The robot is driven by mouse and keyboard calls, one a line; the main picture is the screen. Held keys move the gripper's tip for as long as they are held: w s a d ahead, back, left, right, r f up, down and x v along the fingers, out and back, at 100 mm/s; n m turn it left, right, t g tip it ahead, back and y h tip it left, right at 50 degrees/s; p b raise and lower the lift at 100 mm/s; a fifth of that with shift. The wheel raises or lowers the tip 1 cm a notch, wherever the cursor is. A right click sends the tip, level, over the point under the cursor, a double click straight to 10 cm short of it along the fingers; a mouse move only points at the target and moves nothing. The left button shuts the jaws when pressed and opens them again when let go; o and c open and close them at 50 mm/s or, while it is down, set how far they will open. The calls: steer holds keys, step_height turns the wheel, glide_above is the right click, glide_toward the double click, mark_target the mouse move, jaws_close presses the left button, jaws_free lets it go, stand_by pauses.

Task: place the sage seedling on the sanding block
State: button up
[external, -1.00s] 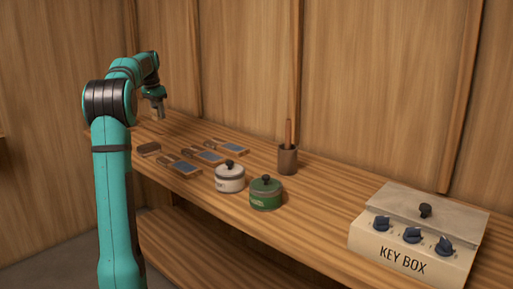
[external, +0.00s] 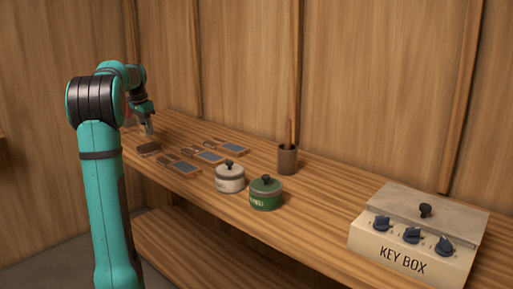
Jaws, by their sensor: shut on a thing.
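My gripper (external: 148,129) is low over the far left part of the wooden bench, pointing down and shut on a small pale thing. What it holds is too small to make out, and I cannot recognise a sage seedling anywhere in view. A dark brown block (external: 149,149), which looks like the sanding block, lies flat on the bench just below my gripper in the picture. I cannot tell whether the held thing touches it.
Several flat wooden-handled tools with blue-grey faces (external: 184,169) lie right of the block. A white lidded pot (external: 230,178), a green lidded pot (external: 265,194) and a brown cup (external: 287,160) stand further right. A key box (external: 405,248) is at the front right. Wooden walls border the bench.

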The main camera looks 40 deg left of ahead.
mark_target(148, 136)
steer(key=shift+f, duration=1.8)
steer(key=shift+f, duration=0.2)
steer(key=o, duration=1)
steer(key=r, duration=0.4)
steer(key=s+r, duration=0.1)
steer(key=r, duration=0.7)
steer(key=shift+s+r, duration=0.15)
steer(key=shift+s, duration=0.25)
